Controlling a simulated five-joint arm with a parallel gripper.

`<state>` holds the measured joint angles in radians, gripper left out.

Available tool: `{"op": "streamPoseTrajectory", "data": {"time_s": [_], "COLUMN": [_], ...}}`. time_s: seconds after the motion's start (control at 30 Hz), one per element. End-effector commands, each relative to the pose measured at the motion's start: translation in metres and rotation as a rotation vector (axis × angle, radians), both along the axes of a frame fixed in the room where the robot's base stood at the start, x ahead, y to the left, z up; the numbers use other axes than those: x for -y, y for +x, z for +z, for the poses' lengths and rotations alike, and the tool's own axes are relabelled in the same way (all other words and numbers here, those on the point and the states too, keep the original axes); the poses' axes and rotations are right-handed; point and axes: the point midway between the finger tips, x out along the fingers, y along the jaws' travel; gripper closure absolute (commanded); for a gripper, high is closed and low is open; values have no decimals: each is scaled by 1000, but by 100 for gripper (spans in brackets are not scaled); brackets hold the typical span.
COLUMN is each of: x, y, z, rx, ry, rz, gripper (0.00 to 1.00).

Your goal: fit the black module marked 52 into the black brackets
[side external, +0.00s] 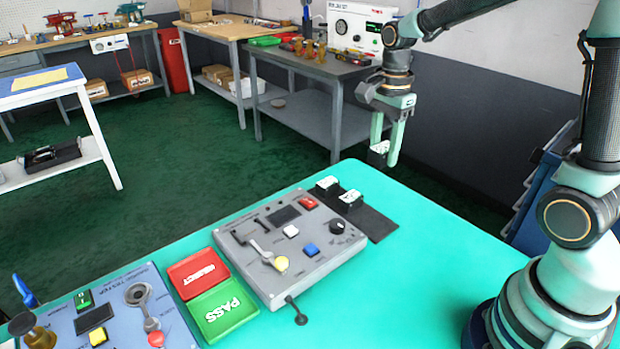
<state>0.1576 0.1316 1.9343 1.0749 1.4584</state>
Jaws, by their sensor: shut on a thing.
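My gripper (385,146) points down above the far right part of the teal table and is shut on a small black module (377,159) with a white label on its top. The number on it is too small to read. The held module is in the air, clear of the table. Two similar black modules with white labels, one farther back (327,187) and one nearer (350,201), stand at the dark mat. Thin black bracket-like shapes (262,220) show on the far left part of the grey panel (318,262); their exact form is hard to make out.
The panel carries a lever, a dark screen, a black knob (337,227) and coloured buttons. Red REJECT (199,273) and green PASS (222,307) pads lie left of it. A blue-grey tester (125,318) stands at lower left. The table's right side is clear.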

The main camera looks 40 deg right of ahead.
Motion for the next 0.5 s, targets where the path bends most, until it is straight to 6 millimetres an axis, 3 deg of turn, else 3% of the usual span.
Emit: {"op": "streamPoseTrajectory", "data": {"time_s": [0.1,0.27,0.37,0.5], "x": [0,-5,-18,-52], "y": [1,6,20,52], "z": [18,28,27,15], "rx": [3,0,-2,-5], "ry": [0,0,0,0], "rz": [0,4,10,21], "gripper": [100,100,100,100]}}
